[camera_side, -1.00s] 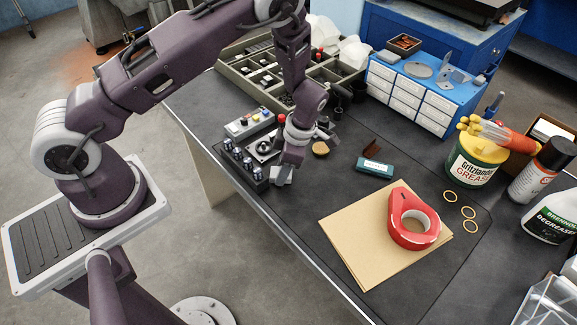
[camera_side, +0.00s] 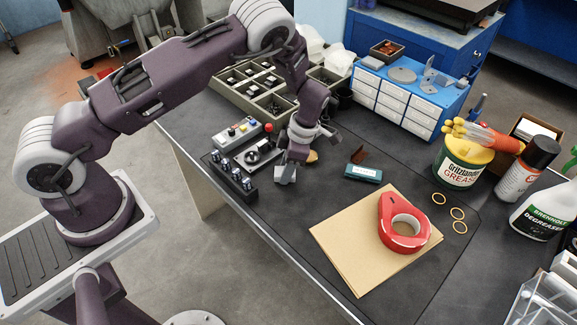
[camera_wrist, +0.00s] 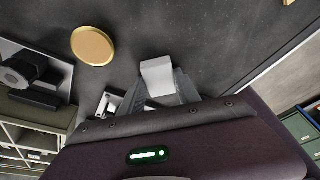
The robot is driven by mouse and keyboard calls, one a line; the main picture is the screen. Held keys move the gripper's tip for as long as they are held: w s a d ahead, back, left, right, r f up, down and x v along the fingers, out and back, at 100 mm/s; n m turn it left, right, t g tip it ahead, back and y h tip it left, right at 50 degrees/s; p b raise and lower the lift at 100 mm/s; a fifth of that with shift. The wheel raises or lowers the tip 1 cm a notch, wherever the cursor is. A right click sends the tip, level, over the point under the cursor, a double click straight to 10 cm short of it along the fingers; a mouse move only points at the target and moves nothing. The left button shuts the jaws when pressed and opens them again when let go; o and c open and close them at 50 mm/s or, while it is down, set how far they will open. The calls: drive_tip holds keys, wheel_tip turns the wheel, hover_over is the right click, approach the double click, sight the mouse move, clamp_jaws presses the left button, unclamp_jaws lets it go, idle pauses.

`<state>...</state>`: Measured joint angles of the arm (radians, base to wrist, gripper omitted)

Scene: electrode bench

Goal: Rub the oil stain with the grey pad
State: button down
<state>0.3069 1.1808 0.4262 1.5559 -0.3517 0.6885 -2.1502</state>
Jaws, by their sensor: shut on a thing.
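My gripper (camera_side: 286,172) points down over the black bench mat, just right of a strip of knobs. It is shut on the grey pad (camera_side: 285,175), a small light block at its fingertips. In the wrist view the pad (camera_wrist: 158,76) shows pale grey between the fingertips (camera_wrist: 160,92), over the dark mat. I cannot tell whether the pad touches the mat. I cannot make out the oil stain in either view; the arm or pad may hide it.
The knob strip (camera_side: 234,176) and a button box (camera_side: 237,134) stand to the left.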

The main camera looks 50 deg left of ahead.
sight(267, 188)
drive_tip(key=shift+s, duration=2.8)
wheel_tip(267, 188, up, 8)
drive_tip(key=shift+r, duration=0.15)
drive_tip(key=shift+w, duration=0.2)
